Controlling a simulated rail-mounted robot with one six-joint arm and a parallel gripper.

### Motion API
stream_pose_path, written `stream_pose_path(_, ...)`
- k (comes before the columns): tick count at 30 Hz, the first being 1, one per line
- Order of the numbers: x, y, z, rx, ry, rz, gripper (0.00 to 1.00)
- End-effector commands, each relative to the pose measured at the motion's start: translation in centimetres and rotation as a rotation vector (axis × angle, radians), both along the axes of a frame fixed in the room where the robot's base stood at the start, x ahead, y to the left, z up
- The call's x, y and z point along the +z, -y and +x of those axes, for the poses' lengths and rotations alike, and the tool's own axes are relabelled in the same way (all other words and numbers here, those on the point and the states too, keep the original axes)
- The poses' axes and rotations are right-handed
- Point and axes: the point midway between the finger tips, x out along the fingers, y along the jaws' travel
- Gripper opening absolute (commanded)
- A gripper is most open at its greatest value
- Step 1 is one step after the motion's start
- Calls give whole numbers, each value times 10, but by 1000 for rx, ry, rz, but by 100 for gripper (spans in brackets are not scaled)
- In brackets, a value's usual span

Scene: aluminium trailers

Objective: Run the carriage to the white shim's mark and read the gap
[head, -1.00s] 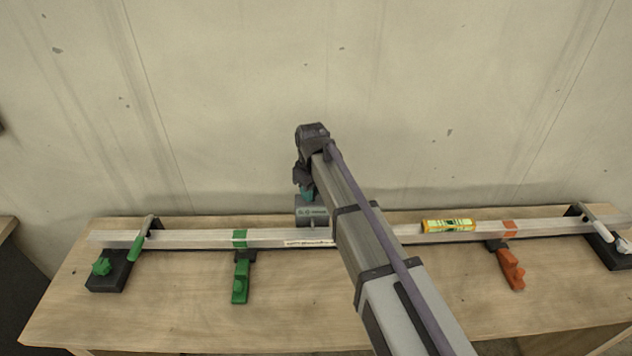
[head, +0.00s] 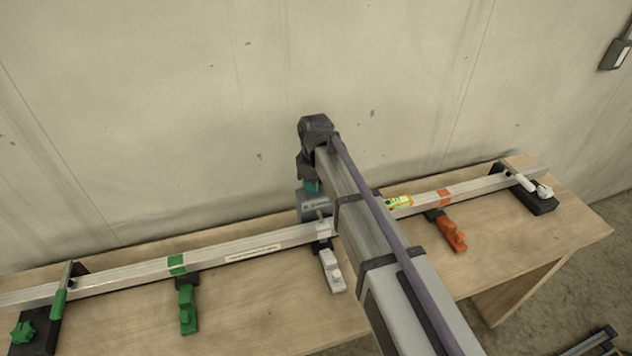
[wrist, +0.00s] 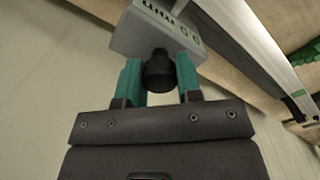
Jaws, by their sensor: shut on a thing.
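The carriage, a grey gauge block (head: 313,204), sits at the long aluminium straightedge (head: 225,251). My gripper (head: 311,187) is above it. In the wrist view the teal fingers of my gripper (wrist: 159,78) are shut on the dark round knob of the carriage (wrist: 135,37). The carriage display shows upside down and seems to read 0.0 mm. The white shim (head: 333,272) sticks out at the front of the straightedge, below a white mark (head: 323,228). The carriage is close to this mark, slightly left of it. My arm hides the straightedge just to the right.
A green shim (head: 187,310) with a green mark (head: 176,264) is left; an orange shim (head: 451,234) with an orange mark (head: 443,196) is right. Clamps with green (head: 59,302) and white (head: 520,181) handles hold the ends.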

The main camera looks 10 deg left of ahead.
Motion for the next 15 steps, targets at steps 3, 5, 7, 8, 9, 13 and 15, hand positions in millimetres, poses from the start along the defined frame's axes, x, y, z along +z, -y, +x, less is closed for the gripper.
stream_pose_path(3, 0, 0, 0, 1, -2, -2, 0)
stream_pose_path(5, 0, 0, 0, 1, -2, -2, 0)
stream_pose_path(7, 0, 0, 0, 1, -2, -2, 35)
stream_pose_path(8, 0, 0, 0, 1, -2, -2, 38)
stream_pose_path(9, 0, 0, 0, 1, -2, -2, 41)
stream_pose_path(13, 0, 0, 0, 0, 0, -1, 54)
stream_pose_path(15, 0, 0, 0, 0, 0, -1, 58)
